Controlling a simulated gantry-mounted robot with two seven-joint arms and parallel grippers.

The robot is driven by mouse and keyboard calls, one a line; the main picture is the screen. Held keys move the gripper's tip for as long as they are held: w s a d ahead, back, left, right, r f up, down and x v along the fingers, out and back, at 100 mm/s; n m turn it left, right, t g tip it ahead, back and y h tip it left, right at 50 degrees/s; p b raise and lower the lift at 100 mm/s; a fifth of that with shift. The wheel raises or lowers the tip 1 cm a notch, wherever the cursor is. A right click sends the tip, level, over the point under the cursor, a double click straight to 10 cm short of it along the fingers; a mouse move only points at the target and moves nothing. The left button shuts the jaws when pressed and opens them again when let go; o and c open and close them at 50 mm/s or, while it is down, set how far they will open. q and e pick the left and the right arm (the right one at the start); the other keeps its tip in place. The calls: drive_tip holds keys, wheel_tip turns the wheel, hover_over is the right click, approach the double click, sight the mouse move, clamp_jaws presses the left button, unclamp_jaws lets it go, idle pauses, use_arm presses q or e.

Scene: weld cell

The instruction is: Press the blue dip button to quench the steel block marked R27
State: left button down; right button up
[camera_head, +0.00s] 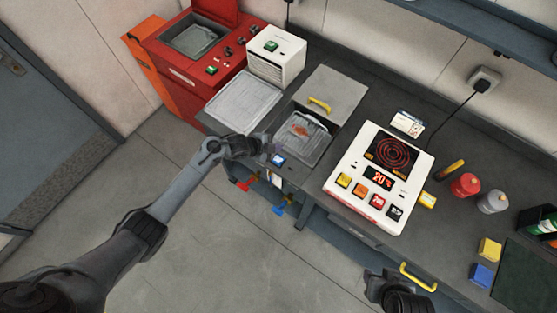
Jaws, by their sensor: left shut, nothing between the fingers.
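The blue dip button (278,160) sits on the bench front, just below the quench tank. My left gripper (270,149) is shut and empty, with its fingertips close above and left of the button. I cannot tell whether it touches it. A small reddish-orange piece (300,129), perhaps the steel block, lies in the grey tray of the quench tank (318,148). No R27 marking is readable on it. My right gripper (376,282) shows only partly at the bottom edge, away from the button; its fingers are unclear.
A grey lid with a yellow handle (320,104) lies behind the tray. A white hotplate (360,200) reading 20 stands to the right. A white box with a green button (270,46) and a red machine (190,60) stand at the back left. Red and blue valve handles hang below the bench front.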

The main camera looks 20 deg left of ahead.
sight(277, 161)
use_arm(q)
wheel_tip(277, 161, down, 7)
drive_tip(key=b, duration=0.5)
drive_tip(key=shift+f+b, duration=0.1)
drive_tip(key=shift+b, duration=0.25)
drive_tip(key=shift+f, duration=0.1)
idle(1.0)
drive_tip(key=shift+f, duration=0.1)
idle(0.5)
drive_tip(key=shift+f, duration=0.15)
drive_tip(key=shift+f+b, duration=0.15)
drive_tip(key=shift+b, duration=0.25)
drive_tip(key=shift+f, duration=0.15)
